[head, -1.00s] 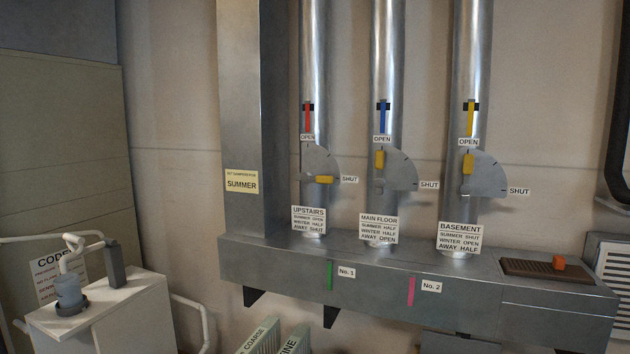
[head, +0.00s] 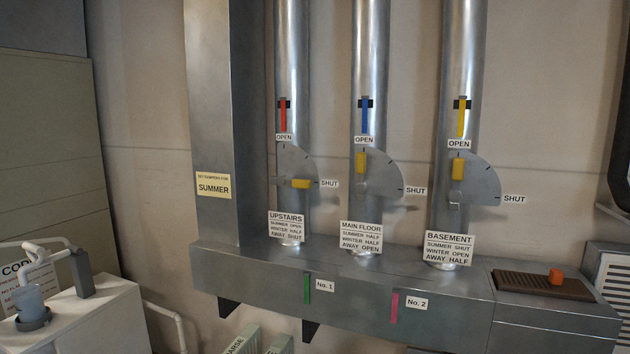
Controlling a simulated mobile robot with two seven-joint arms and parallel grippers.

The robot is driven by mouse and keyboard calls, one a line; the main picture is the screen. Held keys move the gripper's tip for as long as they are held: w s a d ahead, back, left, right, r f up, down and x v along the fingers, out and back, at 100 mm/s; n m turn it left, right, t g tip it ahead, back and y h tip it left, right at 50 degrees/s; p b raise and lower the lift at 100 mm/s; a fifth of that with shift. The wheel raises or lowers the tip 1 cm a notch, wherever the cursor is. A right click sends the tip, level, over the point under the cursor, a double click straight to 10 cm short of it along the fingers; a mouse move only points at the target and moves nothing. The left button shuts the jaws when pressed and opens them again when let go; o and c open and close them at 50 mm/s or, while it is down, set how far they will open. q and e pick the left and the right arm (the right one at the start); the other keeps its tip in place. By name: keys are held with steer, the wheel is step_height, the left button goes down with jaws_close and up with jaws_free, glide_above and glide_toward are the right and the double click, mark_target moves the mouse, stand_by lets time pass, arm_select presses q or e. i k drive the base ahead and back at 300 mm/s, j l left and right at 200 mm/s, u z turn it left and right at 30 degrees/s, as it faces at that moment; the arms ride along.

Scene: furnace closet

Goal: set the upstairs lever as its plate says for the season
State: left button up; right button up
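The upstairs lever has a yellow handle (head: 301,184) on a grey quadrant plate (head: 294,164) on the left duct. The handle lies level, pointing right at the SHUT label (head: 328,183); the OPEN label (head: 283,138) is above. The upstairs plate (head: 287,225) reads SUMMER OPEN, WINTER HALF, AWAY SHUT. A yellow season note (head: 213,186) on the wide duct reads "SET DAMPERS FOR SUMMER". Neither of my grippers shows in the head view.
The main floor lever (head: 361,162) and basement lever (head: 458,169) both point up at OPEN. A grey plenum box (head: 350,285) juts out below, with a brown grille (head: 543,285) and orange block (head: 556,276) on top. A white unit (head: 90,320) stands at lower left.

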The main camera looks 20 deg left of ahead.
mark_target(282, 180)
steer(key=i+l+u, duration=0.25)
steer(key=i, duration=0.3)
steer(key=i+l+u, duration=0.25)
steer(key=i, duration=0.25)
